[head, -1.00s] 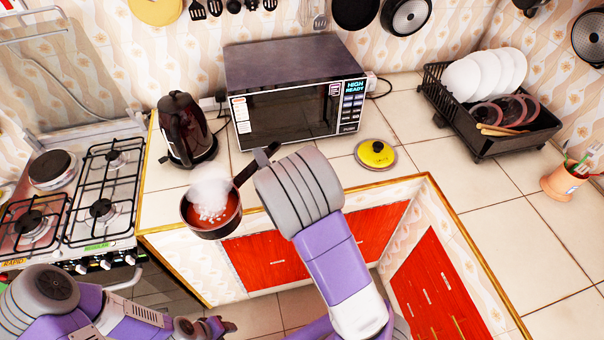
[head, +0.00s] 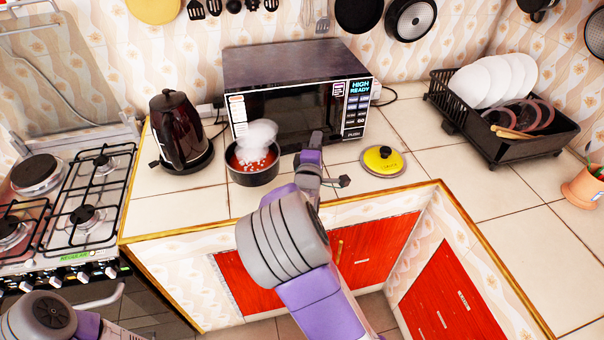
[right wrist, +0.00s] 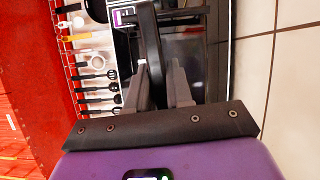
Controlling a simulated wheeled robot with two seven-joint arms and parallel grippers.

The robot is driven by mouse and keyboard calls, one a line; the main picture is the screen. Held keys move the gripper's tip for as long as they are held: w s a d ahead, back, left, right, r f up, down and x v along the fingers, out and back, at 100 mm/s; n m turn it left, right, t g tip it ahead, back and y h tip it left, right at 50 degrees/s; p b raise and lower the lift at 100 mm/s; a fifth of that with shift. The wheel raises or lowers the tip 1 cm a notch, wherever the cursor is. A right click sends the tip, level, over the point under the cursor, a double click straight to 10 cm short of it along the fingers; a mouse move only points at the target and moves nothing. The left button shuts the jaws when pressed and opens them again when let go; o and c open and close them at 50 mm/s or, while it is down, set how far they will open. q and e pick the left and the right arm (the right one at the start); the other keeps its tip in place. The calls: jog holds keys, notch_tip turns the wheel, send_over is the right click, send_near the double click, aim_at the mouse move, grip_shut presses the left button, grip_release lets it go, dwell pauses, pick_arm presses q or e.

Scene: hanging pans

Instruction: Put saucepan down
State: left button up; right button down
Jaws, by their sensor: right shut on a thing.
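The dark saucepan (head: 252,177), with red contents, white bits and steam, is upright over the tiled counter (head: 160,213), in front of the microwave's left part. I cannot tell if its base touches the counter. My right gripper (head: 312,158) is right of the pan, shut on its handle, which is mostly hidden in the head view. In the right wrist view, the black handle (right wrist: 150,48) runs up from between the fingers of my right gripper (right wrist: 163,85). My left gripper is out of view; only part of that arm shows at the bottom left.
The microwave (head: 290,75) stands just behind the pan. A dark kettle (head: 180,130) is to the left and a yellow-topped lid (head: 383,162) to the right. A gas stove (head: 75,205) is far left, a dish rack (head: 500,120) right. Counter between lid and rack is clear.

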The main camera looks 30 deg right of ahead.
notch_tip(320, 180, down, 8)
jog(key=b, duration=0.3)
jog(key=shift+r, duration=0.15)
jog(key=c, duration=1.4)
grip_release()
jog(key=shift+f, duration=0.25)
jog(key=o, duration=0.4)
